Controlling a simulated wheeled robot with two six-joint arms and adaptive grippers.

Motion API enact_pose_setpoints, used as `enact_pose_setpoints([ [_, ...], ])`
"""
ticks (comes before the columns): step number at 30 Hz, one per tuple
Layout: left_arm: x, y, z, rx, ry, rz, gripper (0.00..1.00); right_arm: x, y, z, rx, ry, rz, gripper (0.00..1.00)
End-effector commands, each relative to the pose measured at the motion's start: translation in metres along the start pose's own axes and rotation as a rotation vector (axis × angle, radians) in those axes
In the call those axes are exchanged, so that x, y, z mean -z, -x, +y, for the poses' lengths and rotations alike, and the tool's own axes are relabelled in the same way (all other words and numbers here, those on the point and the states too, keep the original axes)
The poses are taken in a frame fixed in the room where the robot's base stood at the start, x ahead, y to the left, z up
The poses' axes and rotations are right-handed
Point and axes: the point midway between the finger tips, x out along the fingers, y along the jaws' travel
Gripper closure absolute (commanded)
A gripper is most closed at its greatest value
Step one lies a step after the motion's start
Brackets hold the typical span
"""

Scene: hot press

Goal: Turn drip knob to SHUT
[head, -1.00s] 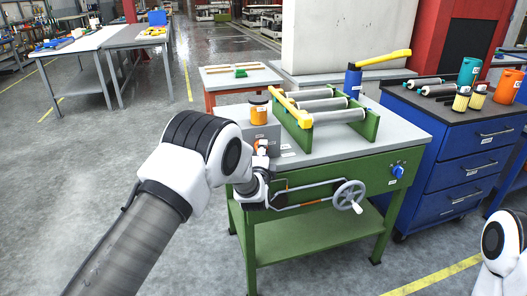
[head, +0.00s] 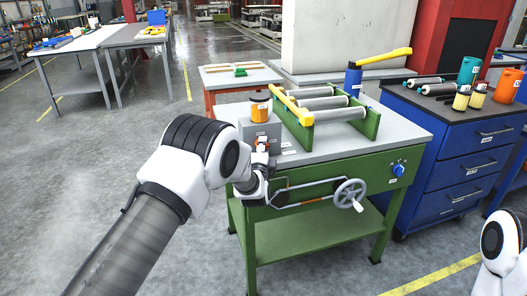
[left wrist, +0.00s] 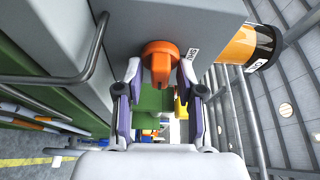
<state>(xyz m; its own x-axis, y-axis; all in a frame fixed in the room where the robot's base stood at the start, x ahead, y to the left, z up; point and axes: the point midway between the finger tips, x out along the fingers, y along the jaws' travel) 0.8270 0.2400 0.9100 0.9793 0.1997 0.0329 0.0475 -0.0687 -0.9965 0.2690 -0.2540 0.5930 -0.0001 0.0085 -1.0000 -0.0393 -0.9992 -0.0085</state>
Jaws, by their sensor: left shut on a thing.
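The orange drip knob (left wrist: 160,62) sits on the face of a grey box (left wrist: 150,20), its grip tab pointing down in the left wrist view. In the head view a bit of the knob (head: 262,140) shows on the grey box (head: 249,131). My left gripper (left wrist: 156,82) is shut on the knob, one finger on each side of it. In the head view my left gripper (head: 261,160) partly hides the box front. A small white label (left wrist: 194,53) is right of the knob, its lettering hard to read. My right gripper is out of view.
An orange-and-black jar (head: 260,108) stands on the box. Rollers between green plates (head: 370,124) and a yellow bar lie on the green table (head: 410,136). A handwheel (head: 349,195) and a blue knob (head: 398,169) are on its front. A blue cabinet (head: 459,157) stands at right.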

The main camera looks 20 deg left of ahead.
Motion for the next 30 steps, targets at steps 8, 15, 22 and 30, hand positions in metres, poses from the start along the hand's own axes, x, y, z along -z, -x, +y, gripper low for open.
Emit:
enact_pose_setpoints([
  [8,-0.002,0.000,0.007,0.077,0.184,-0.005,0.97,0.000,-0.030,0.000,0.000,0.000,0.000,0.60],
  [15,-0.003,0.000,0.009,0.163,0.393,-0.006,0.97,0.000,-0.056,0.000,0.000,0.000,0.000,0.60],
  [22,-0.002,0.000,0.010,0.247,0.596,-0.005,0.97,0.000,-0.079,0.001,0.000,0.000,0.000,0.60],
  [30,-0.001,-0.001,0.010,0.346,0.833,-0.005,0.97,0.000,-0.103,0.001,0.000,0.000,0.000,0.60],
])
